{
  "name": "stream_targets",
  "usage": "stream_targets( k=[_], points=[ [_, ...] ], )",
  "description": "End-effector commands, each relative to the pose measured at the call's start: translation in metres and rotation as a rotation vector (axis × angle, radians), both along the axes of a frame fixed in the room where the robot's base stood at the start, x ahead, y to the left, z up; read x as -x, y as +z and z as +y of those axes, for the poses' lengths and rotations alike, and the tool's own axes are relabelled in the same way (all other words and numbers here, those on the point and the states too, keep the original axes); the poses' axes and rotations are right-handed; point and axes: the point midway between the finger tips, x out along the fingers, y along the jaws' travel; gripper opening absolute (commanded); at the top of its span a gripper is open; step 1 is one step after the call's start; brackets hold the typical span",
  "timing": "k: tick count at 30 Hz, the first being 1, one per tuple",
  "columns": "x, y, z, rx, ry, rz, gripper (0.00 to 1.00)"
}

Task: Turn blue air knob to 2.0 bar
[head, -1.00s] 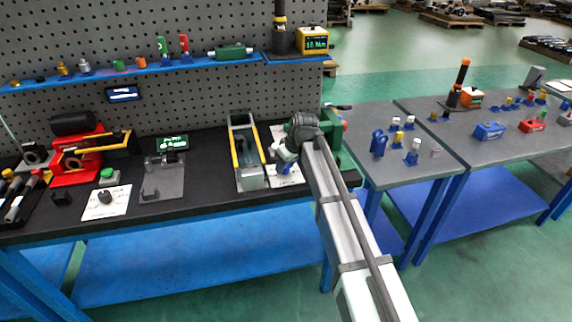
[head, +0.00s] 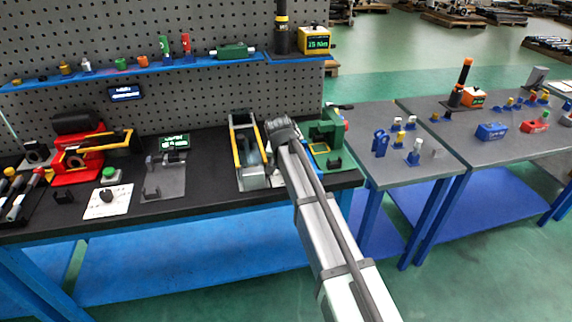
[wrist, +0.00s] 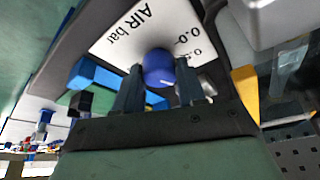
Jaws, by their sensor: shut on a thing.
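The blue air knob (wrist: 158,68) sits on a white card (wrist: 150,25) printed "AIR bar" in the wrist view. Part of a "0.0" style scale shows on the card, but the pointer and the full numbers cannot be read. My gripper (wrist: 160,86) has one finger on each side of the knob and is shut on it. In the head view my arm's dark wrist (head: 283,132) hides the knob and most of the card.
A yellow-edged metal frame (head: 248,183) stands just left of my wrist. A green fixture (head: 328,140) stands just right of it. A yellow box with a lit display (head: 314,40) sits on the shelf behind.

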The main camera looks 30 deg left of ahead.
Motion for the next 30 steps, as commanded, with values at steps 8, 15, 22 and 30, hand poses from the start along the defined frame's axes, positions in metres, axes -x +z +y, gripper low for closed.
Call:
stream_targets(
  k=[8,15,22,30],
  points=[
    [-0.0007,0.0000,0.0032,0.000,-0.263,0.000,0.09],
    [-0.0009,0.0000,0.0050,0.001,-0.491,0.000,0.09],
    [-0.0018,0.0001,0.0060,0.000,-0.711,0.000,0.09],
    [-0.0026,0.0002,0.0075,0.000,-0.968,0.001,0.09]
  ],
)
